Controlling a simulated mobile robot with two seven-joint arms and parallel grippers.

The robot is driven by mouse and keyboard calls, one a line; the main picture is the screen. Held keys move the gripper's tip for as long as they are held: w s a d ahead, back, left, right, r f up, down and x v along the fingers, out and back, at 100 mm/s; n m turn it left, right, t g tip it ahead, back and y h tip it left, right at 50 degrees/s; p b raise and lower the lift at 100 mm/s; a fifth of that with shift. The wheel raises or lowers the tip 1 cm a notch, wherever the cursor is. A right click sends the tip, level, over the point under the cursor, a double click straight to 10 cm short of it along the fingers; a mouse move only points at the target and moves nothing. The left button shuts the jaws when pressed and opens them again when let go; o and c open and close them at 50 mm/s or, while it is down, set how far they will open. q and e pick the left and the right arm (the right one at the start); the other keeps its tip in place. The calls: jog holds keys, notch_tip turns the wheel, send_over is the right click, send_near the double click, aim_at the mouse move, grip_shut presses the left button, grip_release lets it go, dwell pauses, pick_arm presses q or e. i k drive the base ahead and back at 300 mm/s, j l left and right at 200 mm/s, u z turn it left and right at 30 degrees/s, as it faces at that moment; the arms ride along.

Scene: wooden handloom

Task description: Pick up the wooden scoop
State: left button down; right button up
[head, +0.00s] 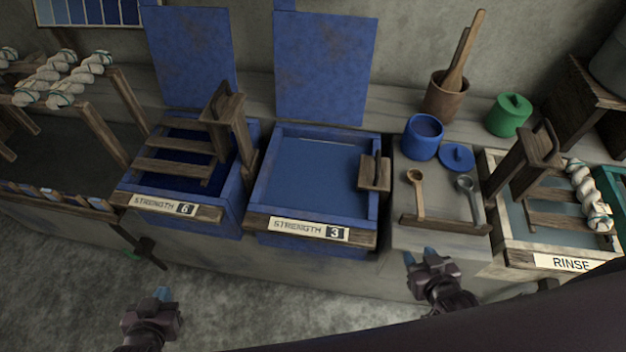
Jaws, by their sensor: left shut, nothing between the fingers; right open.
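The wooden scoop (417,195) lies on the grey counter at the right, its round bowl toward the back and its handle toward the front, at a dark wooden rest (447,226). A grey metal scoop (469,193) lies beside it on the right. My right gripper (419,255) is open and empty, in front of the counter edge and nearer to me than the wooden scoop, not touching it. My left gripper (162,294) is shut and empty, low at the left over the floor, far from the scoop.
Behind the scoops stand a blue pot (422,138), its blue lid (457,156), a green jar (508,115) and a brown crock (444,99) with wooden tools. A blue vat (313,240) labelled Strength 3 is at left, a Rinse tub (520,262) at right.

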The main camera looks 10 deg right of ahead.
aim_at(413, 177)
jog(key=z, duration=1.1)
